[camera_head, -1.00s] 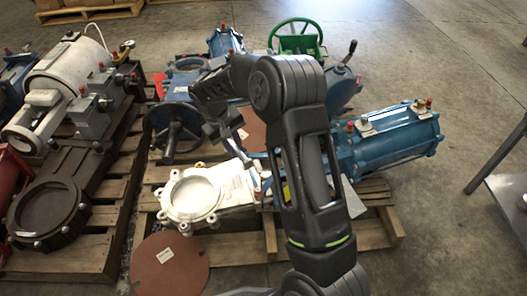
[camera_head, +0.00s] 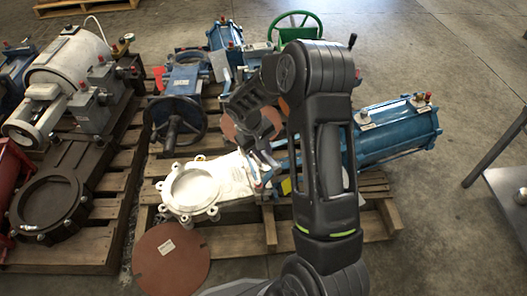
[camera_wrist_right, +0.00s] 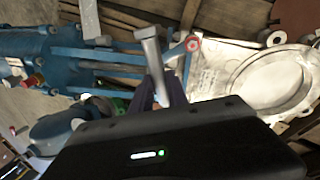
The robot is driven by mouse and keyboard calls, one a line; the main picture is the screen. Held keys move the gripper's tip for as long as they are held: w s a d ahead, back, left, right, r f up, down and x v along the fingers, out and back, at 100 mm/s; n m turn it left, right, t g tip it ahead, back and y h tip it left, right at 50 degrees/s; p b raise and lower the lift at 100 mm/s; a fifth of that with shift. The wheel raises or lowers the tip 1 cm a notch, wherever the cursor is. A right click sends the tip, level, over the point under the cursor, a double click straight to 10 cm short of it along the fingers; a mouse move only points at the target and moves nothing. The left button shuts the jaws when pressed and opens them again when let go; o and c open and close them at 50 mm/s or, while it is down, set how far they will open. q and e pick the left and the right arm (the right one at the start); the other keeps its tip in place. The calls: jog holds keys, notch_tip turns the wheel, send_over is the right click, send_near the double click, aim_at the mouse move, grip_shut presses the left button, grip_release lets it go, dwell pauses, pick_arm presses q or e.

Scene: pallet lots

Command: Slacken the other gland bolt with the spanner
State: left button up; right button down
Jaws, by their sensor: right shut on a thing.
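My right gripper (camera_head: 258,160) is at the neck of the white valve body (camera_head: 235,176), between it and the blue cylinder (camera_head: 395,137). It is shut on the spanner, a grey metal bar (camera_wrist_right: 154,62) that stands out past the fingers in the right wrist view. The spanner's far end is close to a small red-and-white round end (camera_wrist_right: 192,44) on a blue rod beside the white valve body (camera_wrist_right: 270,80). I cannot tell whether they touch. The gland bolts cannot be made out clearly; my arm and gripper hide part of the neck. My left gripper is out of view.
The valve lies on a wooden pallet (camera_head: 228,243). A blue valve with a dark handwheel (camera_head: 176,126) and a green handwheel (camera_head: 297,24) stand behind. A brown disc (camera_head: 170,259) leans at the front. A grey table (camera_head: 510,190) is at right; the floor between is clear.

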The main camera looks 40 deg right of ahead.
jog(key=shift+a+b+x, duration=0.25)
jog(key=shift+b+x, duration=0.6)
jog(key=shift+x, duration=0.35)
jog(key=shift+a+b+x, duration=0.2)
jog(key=shift+b+x, duration=0.6)
jog(key=shift+x, duration=0.4)
jog(key=shift+w+f, duration=0.1)
jog(key=shift+f, duration=0.05)
jog(key=shift+a+b+x, duration=0.2)
jog(key=shift+b+x, duration=0.6)
jog(key=shift+x, duration=0.3)
jog(key=shift+d, duration=0.15)
jog(key=shift+d+n+p, duration=0.4)
jog(key=shift+d+n, duration=0.1)
jog(key=shift+d, duration=0.1)
jog(key=shift+d, duration=0.3)
jog(key=shift+d+n, duration=0.1)
jog(key=shift+n, duration=0.2)
jog(key=shift+d+n+t+p, duration=0.3)
jog(key=shift+d+p, duration=0.1)
jog(key=shift+d, duration=0.05)
jog(key=shift+d, duration=0.3)
